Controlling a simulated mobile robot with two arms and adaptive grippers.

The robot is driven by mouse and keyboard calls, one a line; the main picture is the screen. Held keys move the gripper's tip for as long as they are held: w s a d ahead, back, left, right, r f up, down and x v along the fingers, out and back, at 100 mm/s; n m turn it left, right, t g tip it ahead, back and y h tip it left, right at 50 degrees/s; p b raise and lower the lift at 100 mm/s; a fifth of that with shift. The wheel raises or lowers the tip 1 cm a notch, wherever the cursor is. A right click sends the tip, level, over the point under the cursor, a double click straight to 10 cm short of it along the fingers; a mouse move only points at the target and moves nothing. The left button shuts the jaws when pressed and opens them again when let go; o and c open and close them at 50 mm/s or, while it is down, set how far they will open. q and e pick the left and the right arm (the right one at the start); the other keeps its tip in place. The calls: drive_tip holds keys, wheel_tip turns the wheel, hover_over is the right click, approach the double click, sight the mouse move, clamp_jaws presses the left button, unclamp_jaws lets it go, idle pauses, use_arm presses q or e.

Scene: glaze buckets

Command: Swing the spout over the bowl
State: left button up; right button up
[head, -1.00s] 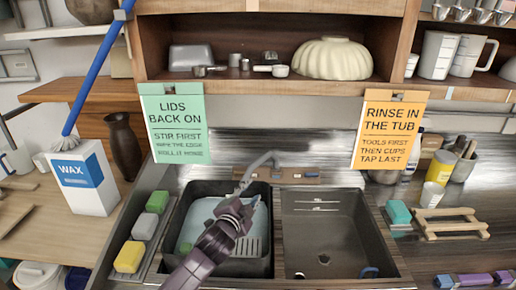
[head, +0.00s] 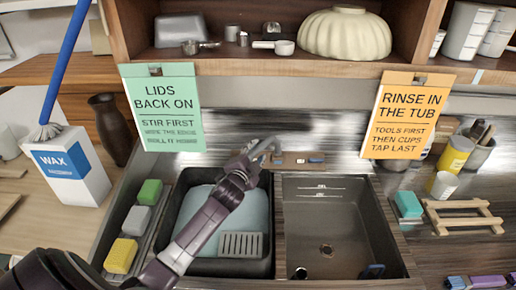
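The grey spout (head: 262,148) stands on the wooden tap block (head: 297,160) behind the double sink. Its visible part is at the back of the left bowl. The left sink bowl (head: 264,190) holds a pale blue-green tub and a slotted grey rack. The right sink bowl (head: 340,220) is dark and mostly empty, with a drain in its floor. My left gripper (head: 248,160) reaches over the left bowl and is right at the spout. The arm and gripper body hide its fingers, so their grip is unclear. My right gripper is out of view.
Green, grey and yellow sponges (head: 121,255) line the sink's left edge. An orange sign (head: 408,115) and a green sign (head: 163,110) hang from the shelf above. A white wax box (head: 70,168) stands at left, a wooden rack (head: 462,218) at right.

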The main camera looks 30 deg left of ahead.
use_arm(q)
drive_tip(key=shift+x, duration=0.95)
drive_tip(key=shift+c, duration=0.6)
clamp_jaws()
